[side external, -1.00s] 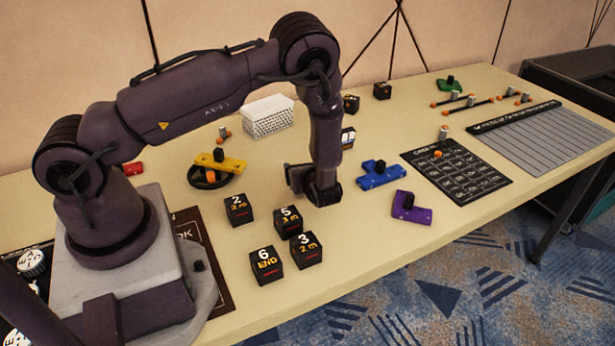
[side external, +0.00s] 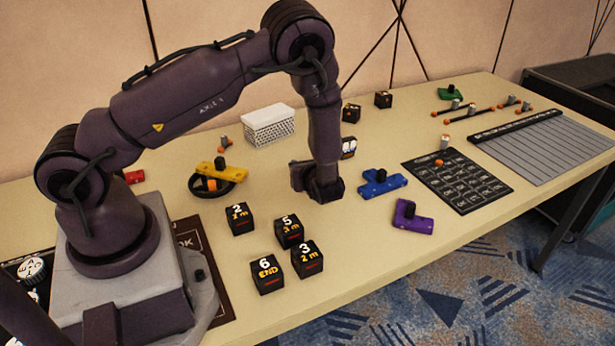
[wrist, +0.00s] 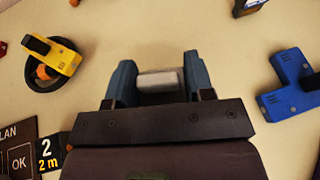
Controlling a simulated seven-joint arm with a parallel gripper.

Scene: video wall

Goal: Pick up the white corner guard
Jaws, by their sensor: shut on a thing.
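The white corner guard (wrist: 160,79) shows in the wrist view as a small pale block between the two blue-grey fingers. My gripper (wrist: 159,80) is shut on it, with a finger at each side. In the side view my gripper (side external: 317,186) points down, low over the middle of the table. There the guard is hidden by the gripper. I cannot tell how large the gap beneath it is.
A blue piece (side external: 380,182) and purple piece (side external: 411,219) lie right of my gripper. Black numbered cubes, including the 5 cube (side external: 289,232), stand in front. A yellow piece (side external: 224,170) is left; a white perforated box (side external: 268,128) is behind.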

